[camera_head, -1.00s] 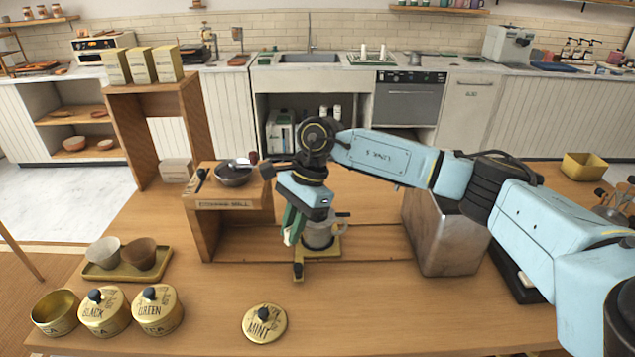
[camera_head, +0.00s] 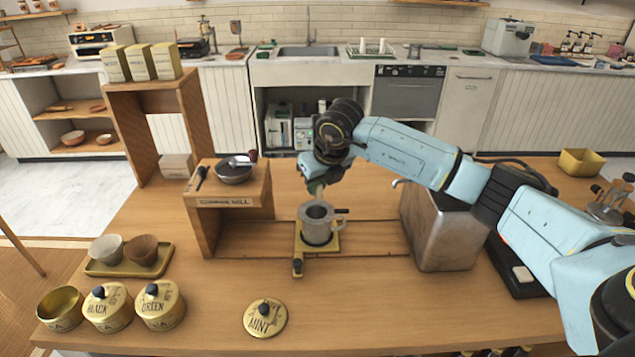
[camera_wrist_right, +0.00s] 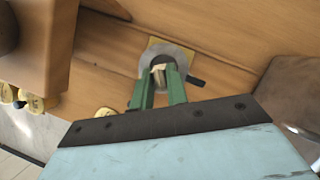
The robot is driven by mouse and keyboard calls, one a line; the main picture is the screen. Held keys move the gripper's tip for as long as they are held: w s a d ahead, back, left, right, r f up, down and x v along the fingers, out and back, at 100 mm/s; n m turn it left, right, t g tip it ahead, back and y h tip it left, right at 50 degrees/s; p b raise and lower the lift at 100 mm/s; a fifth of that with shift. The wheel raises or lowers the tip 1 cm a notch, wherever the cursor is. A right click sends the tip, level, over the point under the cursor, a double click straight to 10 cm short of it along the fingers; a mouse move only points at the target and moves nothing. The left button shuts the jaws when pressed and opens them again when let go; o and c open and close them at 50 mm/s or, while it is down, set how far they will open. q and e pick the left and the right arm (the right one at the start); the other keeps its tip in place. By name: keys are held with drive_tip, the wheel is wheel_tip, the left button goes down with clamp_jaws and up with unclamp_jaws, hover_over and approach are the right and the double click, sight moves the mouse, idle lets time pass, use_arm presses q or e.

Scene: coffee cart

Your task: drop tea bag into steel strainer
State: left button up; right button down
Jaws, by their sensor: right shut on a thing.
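In the right wrist view the green fingers (camera_wrist_right: 160,90) are shut on a small pale tea bag (camera_wrist_right: 158,72), which lies over the strainer's dark opening (camera_wrist_right: 174,60). Whether the bag is inside the rim or above it, I cannot tell. My left gripper is not in view.
A wooden shelf box with a dark bowl (camera_head: 234,171) stands left of the strainer. A steel box (camera_head: 446,231) stands to the right. Black and green tea tins (camera_head: 159,307), an open tin (camera_head: 60,309) and a mint lid (camera_head: 265,318) lie in front.

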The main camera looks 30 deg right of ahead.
drive_tip(key=shift+f+b, duration=1.25)
drive_tip(key=shift+f, duration=0.95)
drive_tip(key=c, duration=1.3)
unclamp_jaws()
drive_tip(key=shift+r, duration=0.15)
drive_tip(key=v, duration=1.3)
drive_tip(key=shift+s, duration=0.15)
